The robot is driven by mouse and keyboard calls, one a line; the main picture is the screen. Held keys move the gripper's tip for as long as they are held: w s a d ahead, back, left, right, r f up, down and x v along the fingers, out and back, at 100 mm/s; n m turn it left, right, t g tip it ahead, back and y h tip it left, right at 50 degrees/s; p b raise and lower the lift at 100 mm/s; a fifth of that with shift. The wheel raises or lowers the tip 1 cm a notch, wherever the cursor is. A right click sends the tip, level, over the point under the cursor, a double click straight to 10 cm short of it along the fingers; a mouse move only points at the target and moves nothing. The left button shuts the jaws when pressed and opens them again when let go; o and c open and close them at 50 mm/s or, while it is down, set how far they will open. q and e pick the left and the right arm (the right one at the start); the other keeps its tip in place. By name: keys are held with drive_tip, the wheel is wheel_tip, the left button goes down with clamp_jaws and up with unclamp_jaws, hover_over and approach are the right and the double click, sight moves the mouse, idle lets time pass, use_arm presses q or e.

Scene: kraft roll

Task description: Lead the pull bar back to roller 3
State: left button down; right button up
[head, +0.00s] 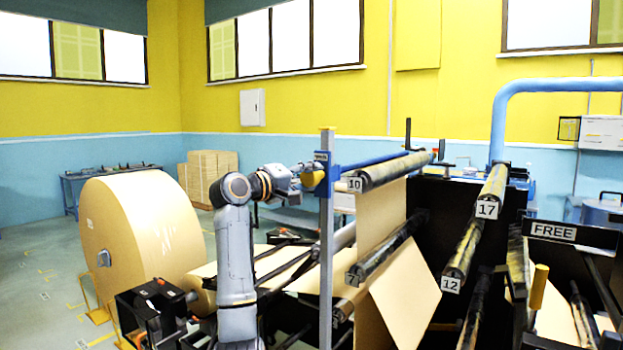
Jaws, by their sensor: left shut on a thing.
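My left arm rises in the middle of the head view, and my left gripper (303,177) is at the near end of the frame, beside a grey upright post. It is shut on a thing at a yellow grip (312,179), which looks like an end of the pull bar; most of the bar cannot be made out. Roller 10 (385,172) lies just right of the gripper, with brown paper (381,215) hanging from it. Roller 7 (388,249) is below it. I cannot read a label 3 on any roller. My right gripper is out of view.
A large kraft roll (135,228) stands at the left. Roller 17 (490,188) and roller 12 (464,248) are at the right, near a FREE sign (554,232). The grey post (326,260) stands close to my arm. A loose paper sheet (405,302) hangs low.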

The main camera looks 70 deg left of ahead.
use_arm(q)
drive_tip(key=shift+f, duration=0.15)
wheel_tip(320, 180, down, 12)
drive_tip(key=b, duration=1.1)
drive_tip(key=shift+s+a+f, duration=0.2)
drive_tip(key=shift+a, duration=0.15)
wheel_tip(320, 180, down, 22)
drive_tip(key=b, duration=1.8)
drive_tip(key=shift+w+d, duration=0.3)
drive_tip(key=shift+d, duration=0.1)
